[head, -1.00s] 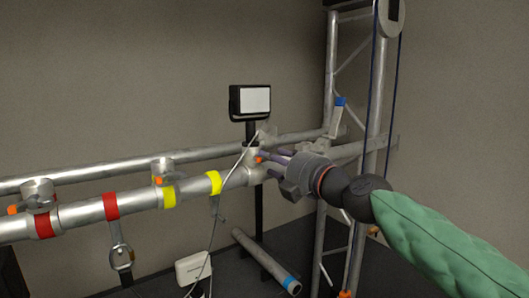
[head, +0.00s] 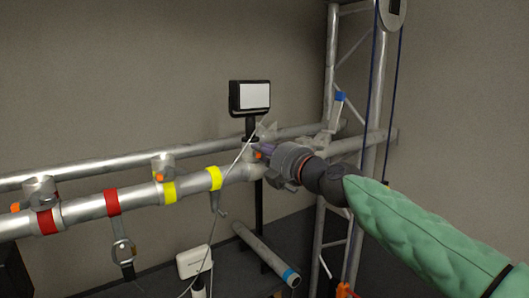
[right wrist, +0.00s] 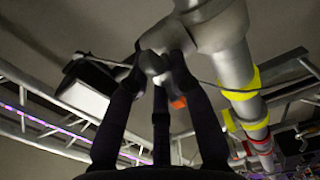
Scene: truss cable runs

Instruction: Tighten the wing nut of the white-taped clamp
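A grey clamp (head: 252,143) sits at the right end of the near pipe, with an orange part beside it. My right gripper (head: 262,151) reaches it from the right, and its fingers partly hide it. In the right wrist view the dark fingers (right wrist: 156,62) converge on a small grey knob, likely the wing nut (right wrist: 150,63), and appear to touch it on both sides. An orange piece (right wrist: 179,103) shows just behind the right finger. I cannot make out white tape on this clamp. My left gripper is not in view.
The pipe carries yellow bands (head: 214,178) and red bands (head: 112,205) to the left. A thin cable hangs in front of it. A screen on a stand (head: 254,96) rises behind. A truss tower (head: 372,110) stands right; a loose tube (head: 265,254) lies below.

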